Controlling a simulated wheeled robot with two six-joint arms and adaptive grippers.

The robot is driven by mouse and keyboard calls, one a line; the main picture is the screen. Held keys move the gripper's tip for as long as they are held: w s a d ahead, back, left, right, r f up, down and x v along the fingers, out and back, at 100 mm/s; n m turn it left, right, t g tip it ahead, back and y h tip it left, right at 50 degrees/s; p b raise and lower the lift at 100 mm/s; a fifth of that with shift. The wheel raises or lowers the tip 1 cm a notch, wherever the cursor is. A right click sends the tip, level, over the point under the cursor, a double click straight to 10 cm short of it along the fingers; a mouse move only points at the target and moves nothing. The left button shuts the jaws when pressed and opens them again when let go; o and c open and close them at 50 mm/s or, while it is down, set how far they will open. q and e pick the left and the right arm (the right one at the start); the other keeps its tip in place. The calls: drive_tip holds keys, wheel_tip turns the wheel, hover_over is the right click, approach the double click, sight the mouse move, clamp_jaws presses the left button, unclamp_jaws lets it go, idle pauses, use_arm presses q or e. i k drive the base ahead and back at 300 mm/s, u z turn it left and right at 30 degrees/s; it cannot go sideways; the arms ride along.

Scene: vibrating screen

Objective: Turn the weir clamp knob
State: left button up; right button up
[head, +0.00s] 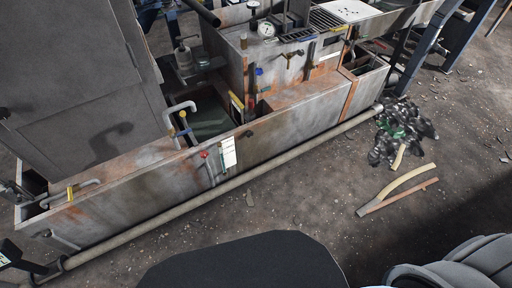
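I cannot tell for certain which part is the weir clamp knob. Small candidates show on the long grey, rust-stained trough (130,205): a red knob (203,154) on its front wall, a small dark knob (250,133) to the right of that, and a yellow-topped fitting (182,114) by a bent grey pipe. A brass T-shaped handle (288,60) sits on the raised box behind. A white tag (229,152) hangs on the front wall beside the red knob. Neither gripper can be made out in the head view, and nothing is seen touching these parts.
A long pipe (225,187) runs along the trough's foot. A tall grey cabinet (85,80) stands at the left. A round gauge (266,29) sits on the raised box. Dark rubble (402,130) and loose strips (398,189) lie at right. Floor before the pipe is mostly clear.

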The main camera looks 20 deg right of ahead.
sight(250, 133)
drive_tip(key=z, duration=1.65)
drive_tip(key=i, duration=2.1)
drive_tip(key=u, duration=1.2)
drive_tip(key=i, duration=0.8)
drive_tip(key=u, duration=0.95)
